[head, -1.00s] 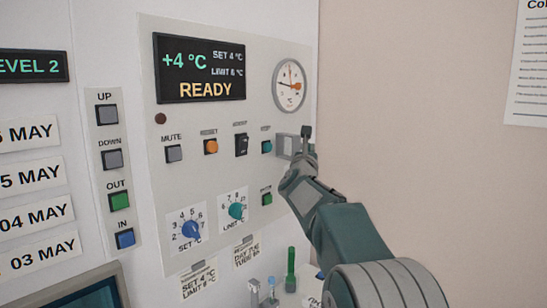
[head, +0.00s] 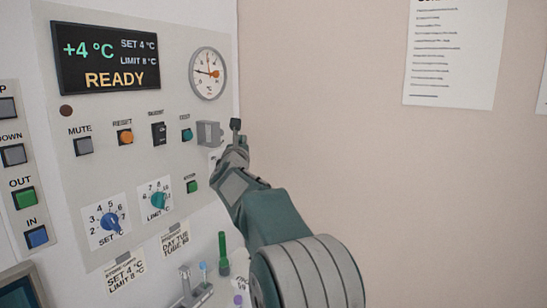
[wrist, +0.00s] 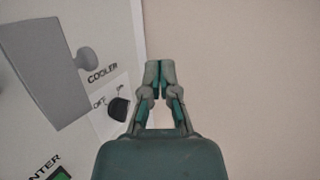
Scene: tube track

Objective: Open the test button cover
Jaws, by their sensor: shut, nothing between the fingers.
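The grey test button cover (head: 208,134) stands out from the panel, swung to the right of the teal TEST button (head: 186,134), which shows uncovered. In the wrist view the large grey plate with a rounded tab at left looks like the cover (wrist: 45,65), seen close. My gripper (head: 236,128) is just right of the cover in the head view, with a small gap in the picture. In the wrist view my gripper (wrist: 159,68) has its fingertips together, nothing between them, over the beige wall. No contact with the cover shows.
A COOLER off/on knob (wrist: 118,108) sits below the cover in the wrist view. A dark switch (head: 158,133) and orange RESET button (head: 125,136) are left of TEST. The gauge (head: 208,73) is above. The beige wall (head: 330,150) at right is clear near the arm.

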